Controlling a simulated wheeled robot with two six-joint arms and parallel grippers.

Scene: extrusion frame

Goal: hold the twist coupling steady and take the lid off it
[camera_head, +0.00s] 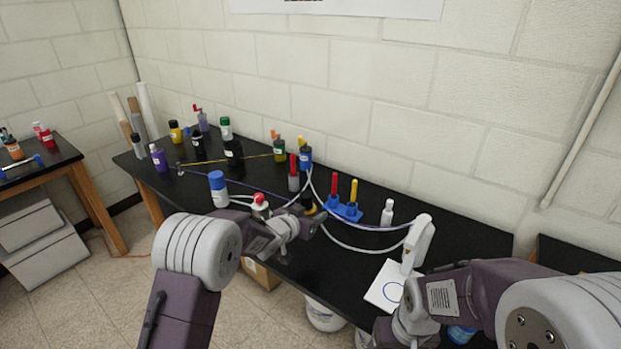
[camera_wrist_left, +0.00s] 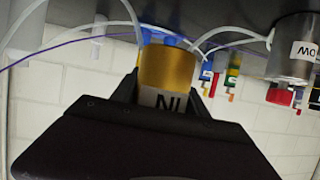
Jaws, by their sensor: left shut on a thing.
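A gold cylinder (camera_wrist_left: 167,68) with a white label stands between the fingers of my left gripper (camera_wrist_left: 160,98) in the left wrist view. It looks like the twist coupling, but I cannot make out its lid. My left gripper is shut on it, and the dark gripper body hides its lower part in the picture. In the head view a small dark and yellow thing (camera_head: 308,203) shows just beyond my left gripper (camera_head: 313,222). My right arm reaches in from the right, low over the table's front edge. I cannot make out its fingers.
The black table (camera_head: 360,258) holds several bottles, a blue stand (camera_head: 343,210) with red and yellow pieces, and a white device (camera_head: 418,243) by a white sheet (camera_head: 388,286). White tubing (camera_head: 350,245) curves near my left gripper. A labelled grey cylinder (camera_wrist_left: 291,60) is beside the gold one.

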